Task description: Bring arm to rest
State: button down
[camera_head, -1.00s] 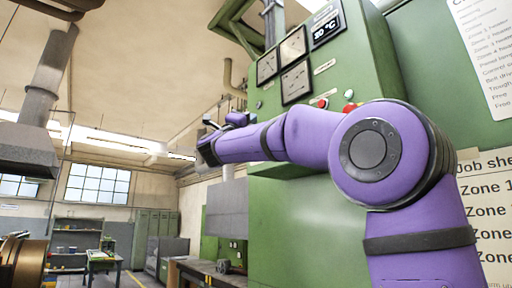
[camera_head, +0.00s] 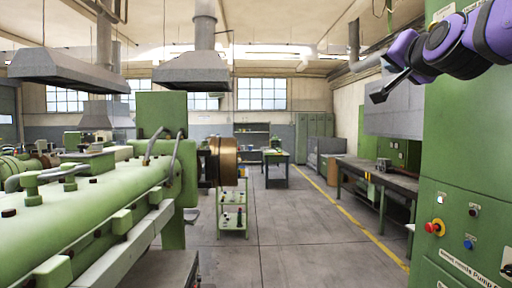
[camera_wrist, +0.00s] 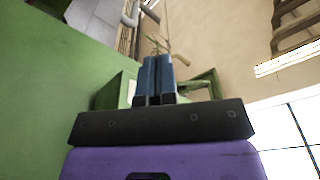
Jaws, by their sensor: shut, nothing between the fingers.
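My purple arm reaches in from the upper right of the head view, in front of the green cabinet. My gripper (camera_head: 378,96) is the dark end of it, pointing left and slightly down in the air. In the wrist view my gripper (camera_wrist: 157,62) shows its two blue-grey fingers side by side, shut, with nothing held between them. The fingers point toward the ceiling area in that view and look clear of any surface.
A green control cabinet (camera_head: 465,150) with buttons stands close at the right. A green extruder (camera_head: 75,215) fills the left. A small green cart (camera_head: 232,205) stands beyond it, and a workbench (camera_head: 375,180) is along the right. The middle floor (camera_head: 300,225) is clear.

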jog(key=s+f+n+g, duration=0.2)
jog(key=s+f+g, duration=0.2)
jog(key=s+f, duration=0.4)
jog(key=s+f+n+g, duration=0.3)
jog(key=s+f+g, duration=0.2)
jog(key=f, duration=0.9)
jog(key=s+f+n+g+y, duration=0.1)
jog(key=s+f+g, duration=0.4)
jog(key=s+f, duration=0.6)
jog(key=shift+s+d+f+n, duration=0.15)
jog(key=shift+s+d+n, duration=0.25)
jog(key=shift+n, duration=0.4)
